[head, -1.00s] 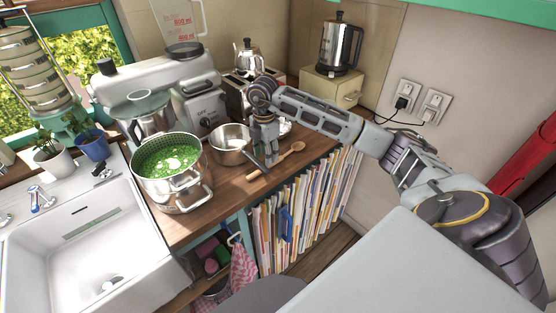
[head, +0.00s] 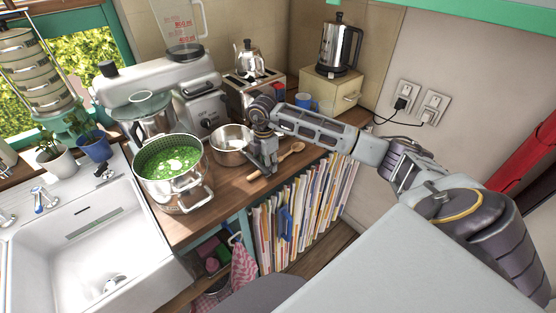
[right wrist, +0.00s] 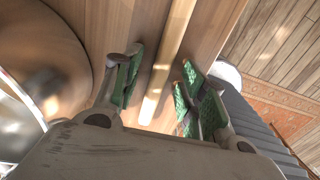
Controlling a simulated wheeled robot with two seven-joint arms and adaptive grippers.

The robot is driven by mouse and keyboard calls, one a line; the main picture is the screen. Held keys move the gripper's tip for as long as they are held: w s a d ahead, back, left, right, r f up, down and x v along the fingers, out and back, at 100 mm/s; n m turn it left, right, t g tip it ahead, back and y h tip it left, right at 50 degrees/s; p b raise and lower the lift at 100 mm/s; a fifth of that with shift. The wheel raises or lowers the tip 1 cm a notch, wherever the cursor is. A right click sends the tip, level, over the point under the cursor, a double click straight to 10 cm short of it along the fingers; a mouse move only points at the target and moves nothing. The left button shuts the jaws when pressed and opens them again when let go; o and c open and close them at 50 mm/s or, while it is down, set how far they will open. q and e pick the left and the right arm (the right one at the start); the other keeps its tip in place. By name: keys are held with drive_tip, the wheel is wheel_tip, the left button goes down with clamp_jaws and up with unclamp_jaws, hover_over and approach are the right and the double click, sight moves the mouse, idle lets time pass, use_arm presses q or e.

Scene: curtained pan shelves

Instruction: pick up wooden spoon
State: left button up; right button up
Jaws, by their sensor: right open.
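The wooden spoon (head: 282,159) lies on the wooden counter near its front edge, its bowl end pointing right. My right gripper (head: 264,168) is low over the counter at the spoon's handle. In the right wrist view, the spoon's handle (right wrist: 168,60) runs between the two green-padded fingers of my open right gripper (right wrist: 160,98), with gaps on both sides. I cannot tell how far the fingertips are above the counter. My left gripper is not in view.
A metal saucepan (head: 230,148) stands just left of my right gripper; it also shows in the wrist view (right wrist: 40,60). A big pot of green food (head: 172,195) stands further left. A toaster (head: 250,92) and blue mug (head: 304,101) are behind. Books (head: 290,215) fill the shelf below.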

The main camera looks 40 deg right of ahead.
idle(0.4)
clamp_jaws()
idle(0.4)
drive_tip(key=shift+r+b, duration=0.55)
drive_tip(key=shift+r, duration=1.2)
use_arm(q)
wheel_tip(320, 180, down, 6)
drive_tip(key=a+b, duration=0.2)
drive_tip(key=b, duration=0.2)
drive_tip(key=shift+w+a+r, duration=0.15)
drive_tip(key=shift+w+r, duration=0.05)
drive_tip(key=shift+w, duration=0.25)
use_arm(e)
drive_tip(key=s+d, duration=1.1)
drive_tip(key=d, duration=0.2)
drive_tip(key=shift+s+d, duration=0.3)
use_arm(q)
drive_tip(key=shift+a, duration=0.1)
